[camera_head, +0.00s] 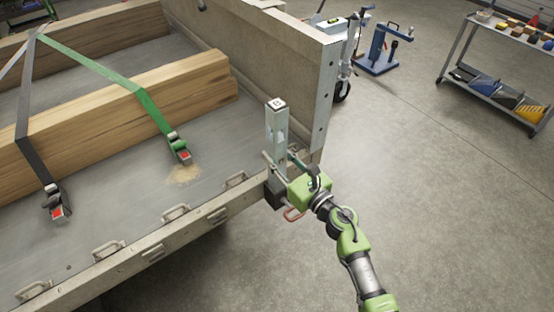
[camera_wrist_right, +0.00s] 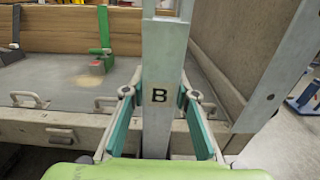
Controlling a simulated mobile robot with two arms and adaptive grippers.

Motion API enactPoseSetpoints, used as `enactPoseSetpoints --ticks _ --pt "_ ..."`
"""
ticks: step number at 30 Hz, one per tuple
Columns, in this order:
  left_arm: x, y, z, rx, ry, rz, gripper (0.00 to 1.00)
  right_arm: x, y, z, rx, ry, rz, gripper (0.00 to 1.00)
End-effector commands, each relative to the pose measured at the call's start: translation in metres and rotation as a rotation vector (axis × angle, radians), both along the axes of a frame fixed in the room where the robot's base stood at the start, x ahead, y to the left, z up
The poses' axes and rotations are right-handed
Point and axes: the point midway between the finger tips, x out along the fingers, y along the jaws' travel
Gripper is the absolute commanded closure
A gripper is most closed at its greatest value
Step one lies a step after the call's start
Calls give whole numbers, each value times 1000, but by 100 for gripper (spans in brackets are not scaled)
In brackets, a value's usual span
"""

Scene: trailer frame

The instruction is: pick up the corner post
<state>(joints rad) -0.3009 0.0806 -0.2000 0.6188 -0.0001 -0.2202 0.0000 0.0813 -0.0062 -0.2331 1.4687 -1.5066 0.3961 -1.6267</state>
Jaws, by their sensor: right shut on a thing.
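The corner post (camera_head: 277,128) is a grey upright metal post at the near right corner of the trailer. In the right wrist view the post (camera_wrist_right: 158,75) fills the middle and carries a letter B. My right gripper (camera_head: 280,163) is shut on it, with a finger on each side in the right wrist view (camera_wrist_right: 161,105). The post's lower end is partly hidden by the gripper and a dark block, so I cannot tell whether it is seated there. My left gripper is not in view.
The trailer bed (camera_head: 110,190) carries wooden beams (camera_head: 150,95) under a green strap (camera_head: 90,62) and a dark strap. A side board (camera_head: 270,40) stands behind the post. A tool cart (camera_head: 490,75) is at the far right.

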Motion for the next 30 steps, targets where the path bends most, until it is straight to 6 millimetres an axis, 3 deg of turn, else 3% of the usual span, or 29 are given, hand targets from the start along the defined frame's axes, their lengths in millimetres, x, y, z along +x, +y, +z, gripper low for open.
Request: enactPoseSetpoints --ticks 11,30 --pt "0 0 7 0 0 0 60 1 0 14 0 -4 1 100" --pt "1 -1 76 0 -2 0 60 0 0 117 1 -6 0 100"
